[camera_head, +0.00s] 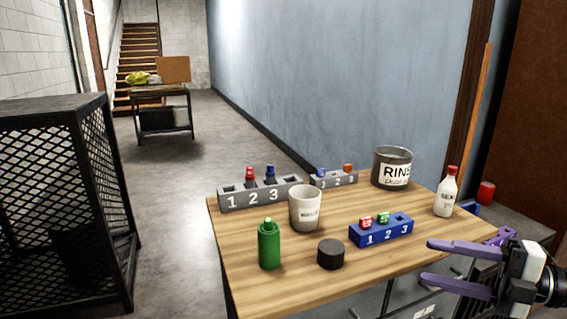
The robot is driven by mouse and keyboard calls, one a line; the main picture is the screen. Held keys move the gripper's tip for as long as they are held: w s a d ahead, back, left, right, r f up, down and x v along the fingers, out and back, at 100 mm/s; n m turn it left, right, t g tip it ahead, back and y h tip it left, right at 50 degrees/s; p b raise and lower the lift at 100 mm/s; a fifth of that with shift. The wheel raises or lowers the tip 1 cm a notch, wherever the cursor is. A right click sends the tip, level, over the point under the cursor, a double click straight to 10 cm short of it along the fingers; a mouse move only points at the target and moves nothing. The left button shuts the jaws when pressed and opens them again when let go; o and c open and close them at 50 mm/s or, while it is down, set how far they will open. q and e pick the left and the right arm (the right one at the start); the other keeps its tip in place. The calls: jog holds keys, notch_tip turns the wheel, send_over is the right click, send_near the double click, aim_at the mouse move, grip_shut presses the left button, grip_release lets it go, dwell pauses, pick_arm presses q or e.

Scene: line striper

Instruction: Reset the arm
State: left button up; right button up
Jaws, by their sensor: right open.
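My right gripper (432,262) is at the lower right, over the table's front right corner. Its two purple fingers point left, stand apart, and hold nothing. My left gripper is not in view. On the wooden table (225,255) stand a grey rack (232,204) numbered 1 2 3 with a red and a blue item, a smaller grey rack (342,182) behind with a blue and an orange-red item, and a blue rack (378,237) with a red and a green item.
A white cup (305,212), a green bottle (269,248), a black round lid or puck (331,254), a grey RINSE can (391,170) and a white red-capped bottle (446,195) stand on the table. A mesh cage (60,200) is left; the floor between (175,205) is clear.

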jog(key=w+d+r+m+t+h, duration=0.3)
jog(key=w+d+m+t+h, duration=0.25)
jog(key=d, duration=0.25)
jog(key=w+d+r+m+t+h, duration=0.4)
jog(key=w+d+m+t+h, duration=0.1)
jog(key=d+m+t, duration=0.15)
jog(key=s+d+f+m+g+h, duration=0.1)
jog(key=d+f+m+g+h, duration=0.2)
jog(key=d+f+m+h, duration=0.4)
jog(key=s+d+f+m+g+h, duration=0.1)
jog(key=d+f+m+g+h, duration=0.3)
jog(key=d, duration=0.5)
jog(key=s+a+f+g+y, duration=0.1)
jog(key=s+a+f+y, duration=0.3)
jog(key=a+f, duration=0.75)
jog(key=s+a+f+g+y, duration=0.1)
jog(key=s+a+f, duration=0.4)
jog(key=a+f, duration=0.65)
jog(key=s+a+f+m+g+y+p, duration=0.1)
jog(key=s+a+f+y, duration=0.1)
jog(key=s+a, duration=0.8)
jog(key=s+a+f+m+g+y+p, duration=0.1)
jog(key=s+a+f, duration=0.3)
jog(key=s+a, duration=0.7)
jog(key=shift+s+a+f+m+g+y, duration=0.45)
jog(key=shift+a+m+y, duration=0.3)
jog(key=shift+a, duration=0.35)
